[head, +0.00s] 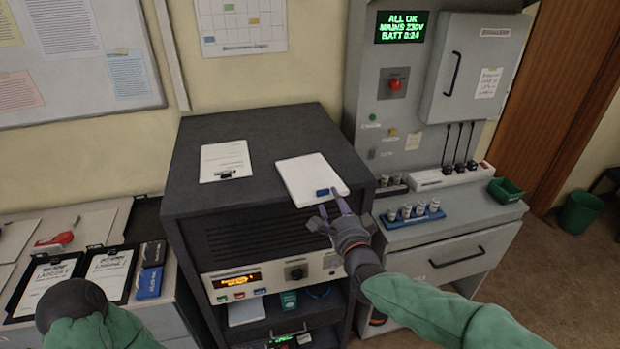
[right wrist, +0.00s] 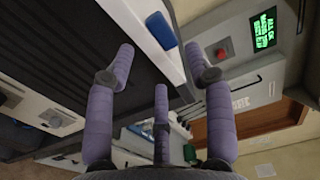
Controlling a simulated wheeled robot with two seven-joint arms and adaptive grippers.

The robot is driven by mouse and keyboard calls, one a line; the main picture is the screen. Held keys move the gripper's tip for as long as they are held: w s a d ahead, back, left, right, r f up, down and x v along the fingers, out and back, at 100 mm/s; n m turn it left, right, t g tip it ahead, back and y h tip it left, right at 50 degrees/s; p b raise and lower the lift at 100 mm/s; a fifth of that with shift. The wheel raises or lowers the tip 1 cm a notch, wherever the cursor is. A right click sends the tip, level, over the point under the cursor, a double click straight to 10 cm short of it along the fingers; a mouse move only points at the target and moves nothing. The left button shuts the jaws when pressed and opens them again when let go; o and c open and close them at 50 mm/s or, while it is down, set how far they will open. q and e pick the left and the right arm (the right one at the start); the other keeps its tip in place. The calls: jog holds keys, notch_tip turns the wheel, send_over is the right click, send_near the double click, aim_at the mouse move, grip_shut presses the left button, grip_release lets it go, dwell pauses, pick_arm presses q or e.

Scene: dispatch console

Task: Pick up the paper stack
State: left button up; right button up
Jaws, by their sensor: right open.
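The white paper stack (head: 303,174) lies flat on top of the dark equipment rack, near its front right edge. A small blue object (head: 323,192) sits on its front corner. My right gripper (head: 335,208) is open and empty at that front corner, its fingers apart. In the right wrist view the paper stack's edge (right wrist: 168,62) and the blue object (right wrist: 160,30) show beyond the spread purple fingers (right wrist: 165,62). I cannot tell whether a finger touches the stack. My left arm shows at the lower left, but its gripper is not in view.
A clipboard with paper (head: 226,160) lies left of the stack on the rack top (head: 262,143). A blue holder with several small cylinders (head: 413,215) stands on the cabinet at right. The grey power panel (head: 407,80) rises behind it. More clipboards (head: 108,272) lie on the left desk.

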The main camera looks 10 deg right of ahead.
aim_at(333, 198)
jog(key=shift+w+d+f, duration=0.1)
jog(key=shift+w+f, duration=0.05)
jog(key=shift+w, duration=0.8)
jog(key=shift+w+f, duration=0.1)
jog(key=shift+w, duration=0.85)
jog(key=shift+r, duration=0.1)
grip_shut()
